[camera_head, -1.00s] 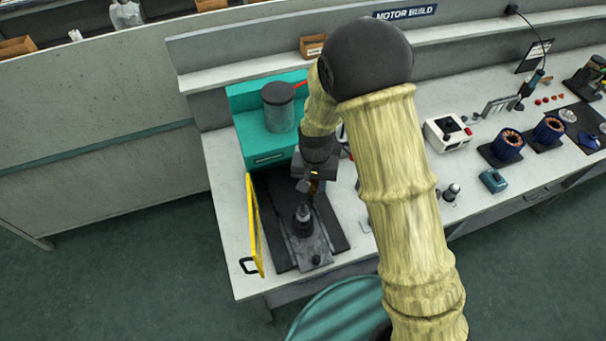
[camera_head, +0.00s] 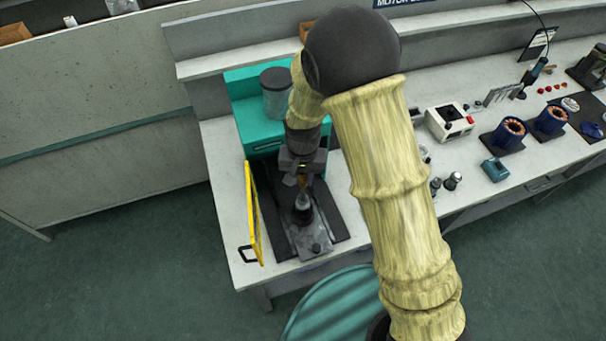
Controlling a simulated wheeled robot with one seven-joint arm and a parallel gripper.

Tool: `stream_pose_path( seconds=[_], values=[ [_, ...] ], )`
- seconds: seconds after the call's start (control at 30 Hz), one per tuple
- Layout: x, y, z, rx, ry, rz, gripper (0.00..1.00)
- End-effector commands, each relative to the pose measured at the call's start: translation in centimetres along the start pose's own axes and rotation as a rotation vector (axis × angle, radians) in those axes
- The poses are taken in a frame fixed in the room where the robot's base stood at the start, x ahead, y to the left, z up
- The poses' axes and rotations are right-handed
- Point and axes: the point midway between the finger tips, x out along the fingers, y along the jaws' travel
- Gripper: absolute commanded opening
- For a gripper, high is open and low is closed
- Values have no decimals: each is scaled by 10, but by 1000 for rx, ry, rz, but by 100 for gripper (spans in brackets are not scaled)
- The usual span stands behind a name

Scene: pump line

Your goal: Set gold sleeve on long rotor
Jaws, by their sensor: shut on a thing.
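My gripper (camera_head: 302,179) points down over the teal-backed fixture and is shut on a small gold piece, probably the gold sleeve (camera_head: 302,182), mostly hidden by the fingers. Just in front of and below it in the picture, a dark upright part (camera_head: 303,204) stands on a grey plate (camera_head: 310,240). It may be the long rotor, but its details are too small to tell. I cannot tell whether the sleeve touches it.
A yellow guard frame (camera_head: 252,212) stands left of the grey plate. A teal housing with a dark-capped cylinder (camera_head: 276,95) is behind. Right of my arm are small metal parts (camera_head: 452,181), a white instrument box (camera_head: 449,122) and blue-sided stators (camera_head: 509,133).

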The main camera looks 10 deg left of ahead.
Motion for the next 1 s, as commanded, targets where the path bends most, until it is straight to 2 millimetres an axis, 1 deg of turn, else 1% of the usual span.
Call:
stream_pose_path(
  seconds=[0.03, 0.2, 1.0],
  values=[
    [8, 0, 0, 0, 0, 0, 10],
    [14, 0, 0, 0, 0, 0, 10],
    [14, -1, 1, -1, 0, 0, 10]
  ],
)
